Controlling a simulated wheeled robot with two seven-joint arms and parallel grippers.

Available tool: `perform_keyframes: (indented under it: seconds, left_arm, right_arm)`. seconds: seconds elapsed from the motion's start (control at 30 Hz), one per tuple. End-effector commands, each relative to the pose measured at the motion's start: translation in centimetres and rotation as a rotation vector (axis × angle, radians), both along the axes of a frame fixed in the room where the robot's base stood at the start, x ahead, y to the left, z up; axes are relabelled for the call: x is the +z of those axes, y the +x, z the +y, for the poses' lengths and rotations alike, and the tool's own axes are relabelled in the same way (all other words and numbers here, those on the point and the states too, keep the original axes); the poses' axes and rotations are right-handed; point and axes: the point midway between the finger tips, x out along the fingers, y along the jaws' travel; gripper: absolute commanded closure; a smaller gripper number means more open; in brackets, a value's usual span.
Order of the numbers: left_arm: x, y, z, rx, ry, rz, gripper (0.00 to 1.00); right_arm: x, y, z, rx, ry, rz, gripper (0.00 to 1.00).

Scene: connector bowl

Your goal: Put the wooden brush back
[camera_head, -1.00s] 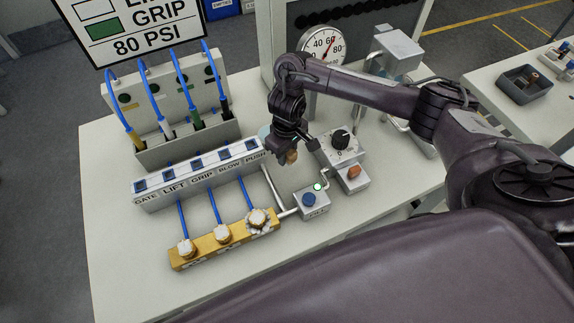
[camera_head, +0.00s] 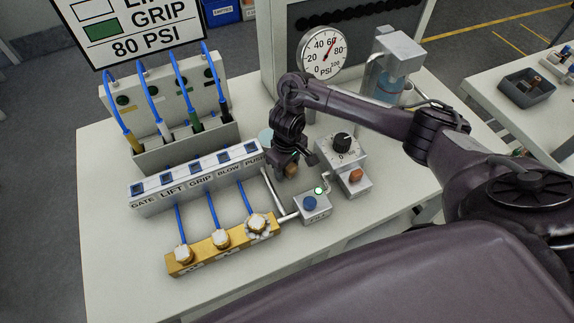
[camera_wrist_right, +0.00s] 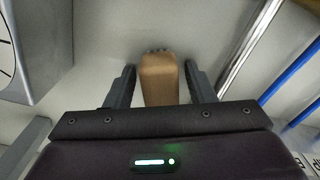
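The wooden brush shows in the right wrist view as a tan block (camera_wrist_right: 160,80) with dark bristle tips at its far end. My right gripper (camera_wrist_right: 160,72) has one finger on each side of it, with narrow gaps showing between brush and fingers. In the head view the right gripper (camera_head: 291,166) points down at the bench, left of the dial box, and the brush (camera_head: 292,171) is a small brown patch at its tips, mostly hidden. I cannot tell whether the brush touches the bench. My left gripper is not in view.
The dial box (camera_head: 342,146) stands close right of the gripper, with the FILL button box (camera_head: 313,207) in front. The labelled switch row (camera_head: 195,179) and brass manifold (camera_head: 222,244) lie left. A pale round item (camera_head: 265,136) sits just behind. The bench front is clear.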

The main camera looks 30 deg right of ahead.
Motion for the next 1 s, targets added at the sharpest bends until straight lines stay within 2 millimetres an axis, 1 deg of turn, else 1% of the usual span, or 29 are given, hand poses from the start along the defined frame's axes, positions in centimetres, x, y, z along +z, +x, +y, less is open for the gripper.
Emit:
perform_keyframes:
  seconds: [0.27, 0.37, 0.47, 0.63, 0.8, 0.9, 1.0]
  left_arm:
    - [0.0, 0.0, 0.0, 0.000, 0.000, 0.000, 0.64]
    - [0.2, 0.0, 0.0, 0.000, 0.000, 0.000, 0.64]
    - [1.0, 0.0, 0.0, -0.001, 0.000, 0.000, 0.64]
    - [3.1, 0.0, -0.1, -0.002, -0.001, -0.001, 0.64]
    - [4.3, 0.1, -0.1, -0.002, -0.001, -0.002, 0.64]
    - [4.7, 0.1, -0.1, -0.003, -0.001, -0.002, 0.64]
    - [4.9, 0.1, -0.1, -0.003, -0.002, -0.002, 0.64]
  right_arm:
    - [0.1, 0.0, 0.0, 0.001, 0.000, 0.000, 0.50]
    - [0.8, 0.0, 0.0, 0.002, -0.001, -0.001, 0.50]
    - [2.4, 0.1, 0.0, 0.003, 0.000, -0.003, 0.50]
    - [6.4, 0.2, -0.1, 0.003, -0.003, -0.005, 0.50]
    - [9.8, 0.2, -0.1, 0.003, -0.002, -0.006, 0.50]
    - [11.1, 0.1, -0.1, 0.002, -0.002, -0.003, 0.50]
    - [11.9, 0.1, -0.1, 0.002, -0.001, -0.003, 0.50]
